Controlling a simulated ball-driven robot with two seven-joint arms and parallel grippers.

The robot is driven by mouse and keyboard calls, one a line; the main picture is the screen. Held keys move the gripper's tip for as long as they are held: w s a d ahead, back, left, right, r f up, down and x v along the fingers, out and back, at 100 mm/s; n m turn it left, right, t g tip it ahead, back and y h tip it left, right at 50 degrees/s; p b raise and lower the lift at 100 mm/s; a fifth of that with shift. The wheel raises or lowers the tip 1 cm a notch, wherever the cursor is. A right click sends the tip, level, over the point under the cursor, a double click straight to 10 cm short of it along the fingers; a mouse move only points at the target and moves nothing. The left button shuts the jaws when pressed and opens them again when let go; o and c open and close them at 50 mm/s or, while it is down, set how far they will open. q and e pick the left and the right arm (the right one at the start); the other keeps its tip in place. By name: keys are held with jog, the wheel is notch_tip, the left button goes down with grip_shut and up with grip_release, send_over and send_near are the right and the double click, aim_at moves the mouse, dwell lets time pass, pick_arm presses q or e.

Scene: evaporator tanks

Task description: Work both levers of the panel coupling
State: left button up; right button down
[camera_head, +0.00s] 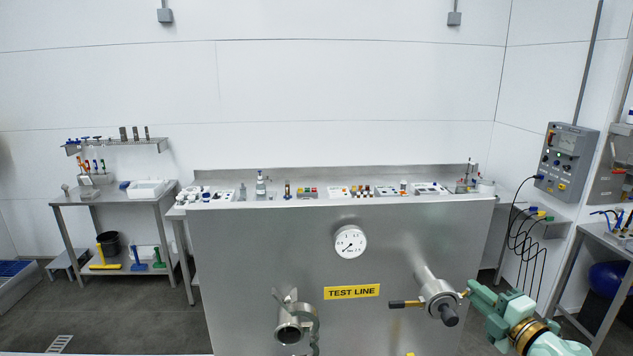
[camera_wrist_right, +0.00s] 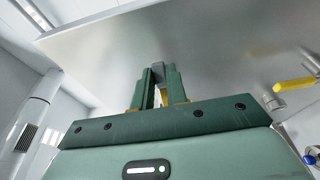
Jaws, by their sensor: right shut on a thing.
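The panel coupling (camera_head: 437,295) is a metal cam coupling on a pipe stub, on the right part of the steel front panel. Its left lever (camera_head: 404,304), with a dark grip, sticks out sideways to the left. Its right lever (camera_head: 465,293) is mostly hidden at my right gripper (camera_head: 474,290). That green gripper comes in from the lower right and is shut on the lever, at the coupling's right side. In the right wrist view, the fingers (camera_wrist_right: 156,88) close around a small grey piece (camera_wrist_right: 158,73). My left gripper is not in view.
A second metal pipe fitting (camera_head: 290,328) with a grey-green loop stands at the lower left of the panel. A gauge (camera_head: 350,242) and a yellow TEST LINE label (camera_head: 352,292) are between and above. A yellow handle (camera_wrist_right: 295,84) shows at the right in the wrist view.

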jog(key=shift+s+m+t+h+p, duration=0.35)
jog(key=shift+m+h+p, duration=0.35)
jog(key=shift+h+p, duration=0.45)
jog(key=m+h, duration=0.1)
jog(key=h, duration=0.1)
jog(key=shift+s+m+h+p, duration=0.35)
jog(key=shift+s+m+p, duration=0.05)
